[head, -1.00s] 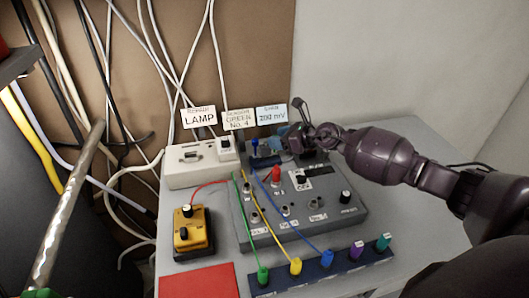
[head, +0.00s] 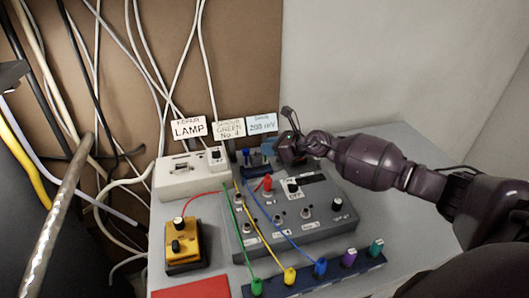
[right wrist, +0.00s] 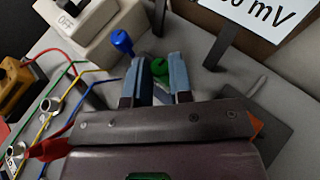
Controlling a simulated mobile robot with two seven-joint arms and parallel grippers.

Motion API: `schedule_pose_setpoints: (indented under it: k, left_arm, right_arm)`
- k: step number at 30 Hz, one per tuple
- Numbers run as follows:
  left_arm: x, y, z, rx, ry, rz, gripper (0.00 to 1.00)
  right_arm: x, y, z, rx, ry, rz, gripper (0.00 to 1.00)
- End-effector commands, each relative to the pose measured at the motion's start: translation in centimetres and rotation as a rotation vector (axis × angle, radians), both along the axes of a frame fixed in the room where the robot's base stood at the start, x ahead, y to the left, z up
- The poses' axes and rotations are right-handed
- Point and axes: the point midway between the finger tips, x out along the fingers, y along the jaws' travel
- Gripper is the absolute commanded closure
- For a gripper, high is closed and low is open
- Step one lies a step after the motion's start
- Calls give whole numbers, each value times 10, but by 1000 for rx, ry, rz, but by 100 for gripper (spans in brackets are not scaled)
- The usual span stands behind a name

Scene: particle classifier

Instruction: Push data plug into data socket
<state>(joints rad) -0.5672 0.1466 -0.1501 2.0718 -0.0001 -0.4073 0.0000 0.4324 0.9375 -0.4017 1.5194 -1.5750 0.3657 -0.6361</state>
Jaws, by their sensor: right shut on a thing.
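My right gripper (head: 290,148) is at the back edge of the grey control box (head: 333,232), right of the small blue-topped parts (head: 257,164). In the right wrist view its two blue-grey fingers (right wrist: 159,82) are closed on a green plug (right wrist: 159,68), which shows between their tips. A blue plug (right wrist: 122,41) stands apart, left of the fingers. I cannot tell which part is the data socket, or whether the held plug touches one; the fingers and gripper body hide the area below. My left gripper is not in view.
Label cards, one reading 200 mV (head: 262,124), stand behind. A cream lamp box (head: 180,182), a yellow box (head: 183,246) and a strip of coloured plugs (head: 305,284) surround the grey box. Coloured wires cross it; a red knob (head: 267,183) rises from it. Table right of it is clear.

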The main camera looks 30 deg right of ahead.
Motion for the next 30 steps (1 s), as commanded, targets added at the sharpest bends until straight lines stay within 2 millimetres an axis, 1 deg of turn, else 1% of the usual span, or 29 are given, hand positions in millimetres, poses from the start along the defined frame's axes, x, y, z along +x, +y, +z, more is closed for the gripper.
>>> schedule_pose_setpoints:
  k: [1, 7, 12, 15, 18, 21, 30]
  left_arm:
    - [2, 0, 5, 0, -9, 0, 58]
    - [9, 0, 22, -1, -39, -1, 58]
    - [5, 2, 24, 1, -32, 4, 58]
    - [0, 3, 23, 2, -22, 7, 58]
    - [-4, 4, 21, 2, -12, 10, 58]
    - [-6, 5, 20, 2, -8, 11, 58]
    - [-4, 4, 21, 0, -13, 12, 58]
  right_arm:
    - [1, 0, 11, 1, -8, 0, 100]
    - [2, 0, 49, 0, -15, 1, 100]
    - [1, 0, 77, -1, -11, 1, 100]
    - [1, 0, 89, 1, -9, 1, 100]
    - [1, 0, 97, 0, -7, 1, 100]
    - [1, 0, 100, 1, -5, 0, 100]
    - [1, 0, 99, 1, -3, 0, 100]
